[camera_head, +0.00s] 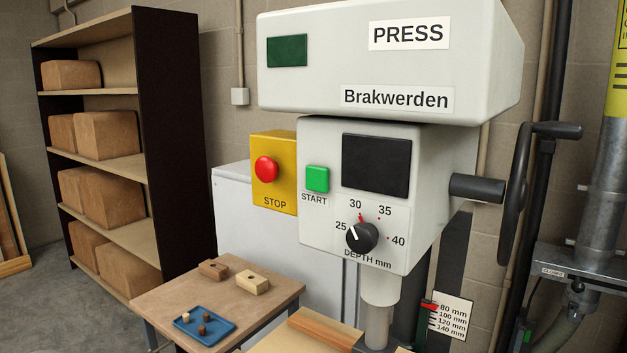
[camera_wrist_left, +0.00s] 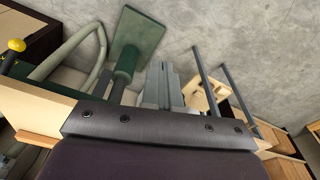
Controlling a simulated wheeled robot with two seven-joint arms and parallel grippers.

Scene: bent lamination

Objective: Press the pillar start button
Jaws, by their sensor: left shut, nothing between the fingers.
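The green square start button (camera_head: 317,179) is on the left of the front face of the white press head (camera_head: 430,185), above the label START. Its face is clear, with nothing touching it. A red round stop button (camera_head: 265,169) on a yellow box (camera_head: 275,195) is just to its left. My left gripper shows only in the left wrist view, where its grey fingers (camera_wrist_left: 161,84) look shut and empty, pointing over a concrete floor. The start button is not seen in that view. My right gripper is in neither view.
A depth dial (camera_head: 361,237) and dark screen (camera_head: 376,163) are right of the button. A handwheel (camera_head: 514,180) is at the right. Below stands a small table (camera_head: 160,297) with a blue tray (camera_head: 222,328) and wooden blocks. A shelf (camera_head: 165,130) stands left.

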